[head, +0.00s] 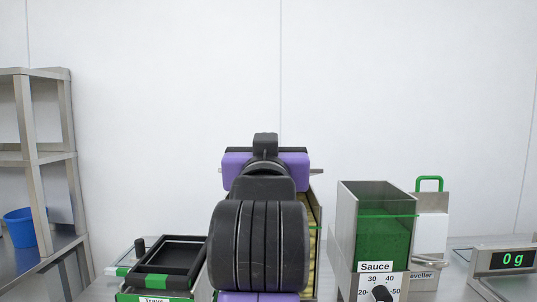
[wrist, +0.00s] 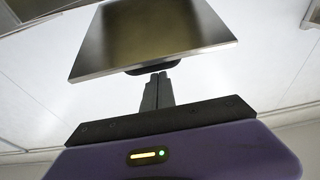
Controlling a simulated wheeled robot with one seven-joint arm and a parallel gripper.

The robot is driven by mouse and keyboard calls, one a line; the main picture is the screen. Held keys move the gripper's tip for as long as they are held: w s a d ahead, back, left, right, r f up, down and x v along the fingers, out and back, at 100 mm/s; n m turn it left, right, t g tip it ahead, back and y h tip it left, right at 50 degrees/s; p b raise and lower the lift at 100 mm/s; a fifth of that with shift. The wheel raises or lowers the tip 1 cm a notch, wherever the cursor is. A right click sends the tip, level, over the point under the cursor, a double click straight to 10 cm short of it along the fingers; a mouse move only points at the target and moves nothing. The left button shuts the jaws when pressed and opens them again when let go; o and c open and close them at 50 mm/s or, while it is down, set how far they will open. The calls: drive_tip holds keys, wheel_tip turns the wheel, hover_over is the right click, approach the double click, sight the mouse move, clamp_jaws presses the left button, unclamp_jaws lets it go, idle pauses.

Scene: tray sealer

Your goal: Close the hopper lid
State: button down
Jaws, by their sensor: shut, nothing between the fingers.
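My gripper (wrist: 159,80) points upward in the wrist view, its two dark fingers together with nothing between them. A square metal plate, which looks like the hopper lid (wrist: 150,32), is just beyond the fingertips. A dark handle (wrist: 150,69) on its near edge is close to the tips; I cannot tell whether they touch. In the head view my arm and purple gripper body hide most of the hopper (head: 317,205), a metal box with yellowish contents. Only thin bits of metal show either side of the gripper, so the lid's angle is unclear there.
Right of my arm stands a metal sauce box (head: 347,225) with green contents and a dial. Behind it is a white unit with a green handle (head: 429,180). A scale (head: 505,260) is far right. A black tray frame (head: 172,258) is left, beyond it a shelf with a blue bucket (head: 20,228).

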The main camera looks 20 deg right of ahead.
drive_tip(key=f+b, duration=0.1)
drive_tip(key=s+f+t+b, duration=0.1)
drive_tip(key=f, duration=0.1)
drive_tip(key=f+t+b, duration=0.1)
drive_tip(key=b, duration=0.1)
drive_tip(key=shift+s+a+f+h, duration=0.2)
drive_tip(key=shift+s+h, duration=0.1)
drive_tip(key=shift+h, duration=0.1)
drive_tip(key=shift+s+a+f+b, duration=0.1)
drive_tip(key=shift+s+f+b, duration=0.15)
drive_tip(key=shift+f+b, duration=0.55)
drive_tip(key=shift+f, duration=0.2)
